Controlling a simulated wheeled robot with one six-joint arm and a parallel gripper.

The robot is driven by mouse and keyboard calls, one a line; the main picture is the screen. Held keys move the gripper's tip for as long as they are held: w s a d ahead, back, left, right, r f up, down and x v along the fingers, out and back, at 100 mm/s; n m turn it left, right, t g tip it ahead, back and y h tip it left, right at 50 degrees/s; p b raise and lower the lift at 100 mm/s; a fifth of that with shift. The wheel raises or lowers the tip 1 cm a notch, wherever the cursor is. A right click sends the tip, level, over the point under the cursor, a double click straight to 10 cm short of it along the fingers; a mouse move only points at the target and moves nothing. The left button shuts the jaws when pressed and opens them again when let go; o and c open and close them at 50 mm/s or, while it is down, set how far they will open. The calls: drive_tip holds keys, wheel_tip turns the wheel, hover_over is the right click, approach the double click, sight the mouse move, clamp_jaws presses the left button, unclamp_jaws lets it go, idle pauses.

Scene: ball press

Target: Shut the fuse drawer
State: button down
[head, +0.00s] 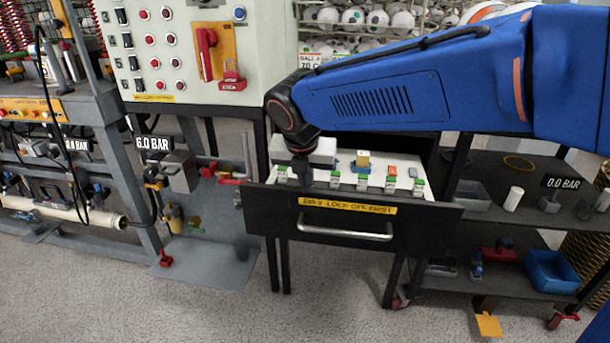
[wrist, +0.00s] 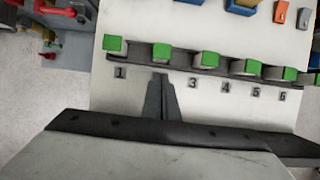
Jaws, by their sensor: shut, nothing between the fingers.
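The fuse drawer (head: 262,222) stands pulled out under the panel bench. It has a dark front with a yellow label and a metal bar handle (head: 345,231). Its white inside holds a row of green-topped fuses (head: 390,185), which also show in the wrist view (wrist: 207,60) above printed numbers. My gripper (head: 303,180) is shut and empty, pointing down over the left part of the drawer, behind the front panel. In the wrist view the closed fingertips (wrist: 160,82) cover the number between 1 and 3. I cannot tell whether they touch the drawer.
A control cabinet (head: 185,55) with red buttons and a red padlock (head: 232,80) stands behind to the left. Pipes and valves (head: 180,215) are at the left. A dark shelf cart (head: 500,212) with a blue bin (head: 550,271) is at the right. The floor before the drawer is clear.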

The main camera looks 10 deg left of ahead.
drive_tip(key=shift+w+f, duration=0.25)
drive_tip(key=shift+f, duration=0.4)
drive_tip(key=w, duration=1.8)
drive_tip(key=shift+w+d, duration=0.1)
drive_tip(key=shift+d, duration=0.25)
